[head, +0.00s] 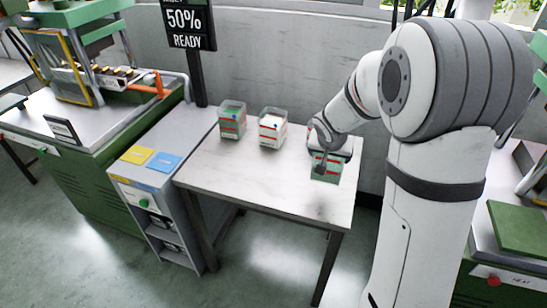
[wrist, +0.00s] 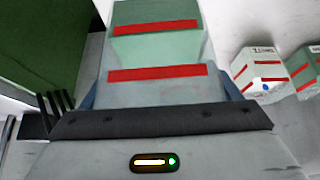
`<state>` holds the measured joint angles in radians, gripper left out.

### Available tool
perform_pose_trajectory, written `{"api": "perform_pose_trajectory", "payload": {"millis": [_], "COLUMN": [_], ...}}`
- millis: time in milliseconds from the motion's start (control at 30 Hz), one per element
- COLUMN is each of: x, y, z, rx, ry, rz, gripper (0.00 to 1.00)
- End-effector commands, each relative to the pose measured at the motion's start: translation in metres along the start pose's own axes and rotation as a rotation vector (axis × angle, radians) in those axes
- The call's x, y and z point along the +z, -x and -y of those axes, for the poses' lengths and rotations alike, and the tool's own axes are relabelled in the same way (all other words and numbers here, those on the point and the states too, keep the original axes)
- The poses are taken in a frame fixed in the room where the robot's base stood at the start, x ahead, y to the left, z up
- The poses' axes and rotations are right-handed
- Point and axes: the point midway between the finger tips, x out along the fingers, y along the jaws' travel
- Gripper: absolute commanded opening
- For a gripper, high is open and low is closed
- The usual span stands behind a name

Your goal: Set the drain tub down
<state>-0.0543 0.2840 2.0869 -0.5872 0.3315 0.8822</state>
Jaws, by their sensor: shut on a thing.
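My gripper (head: 322,160) is over the right part of the small white-topped table and is shut on a pale green tub with red bands, which I take for the drain tub (head: 327,174). My gripper partly covers the tub in the head view. In the wrist view the tub (wrist: 158,92) fills the space between the fingers, with two red bands across it. It looks about upright. I cannot tell whether its base touches the table (head: 270,188) or hangs just above it.
Two similar tubs stand further back on the table: a green one (head: 232,122) and a white one (head: 272,130). The table's front and middle are clear. A grey cabinet (head: 150,178) with yellow and blue cards adjoins its left side. A sign post (head: 198,75) rises behind.

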Motion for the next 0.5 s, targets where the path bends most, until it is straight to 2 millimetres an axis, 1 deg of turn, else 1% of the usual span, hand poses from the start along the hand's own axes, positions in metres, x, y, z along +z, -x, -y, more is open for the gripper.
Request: {"api": "perform_pose_trajectory", "payload": {"millis": [33, 133, 433, 500], "x": [0.000, -0.001, -0.004, -0.003], "y": [-0.003, -0.002, 0.018, 0.020], "z": [0.001, 0.002, 0.004, 0.005], "rx": [0.000, 0.007, 0.004, 0.002], "ry": [-0.001, -0.004, -0.008, -0.007], "rz": [-0.008, -0.015, -0.008, -0.003], "gripper": [0.50, 0.50, 0.50, 0.50]}}
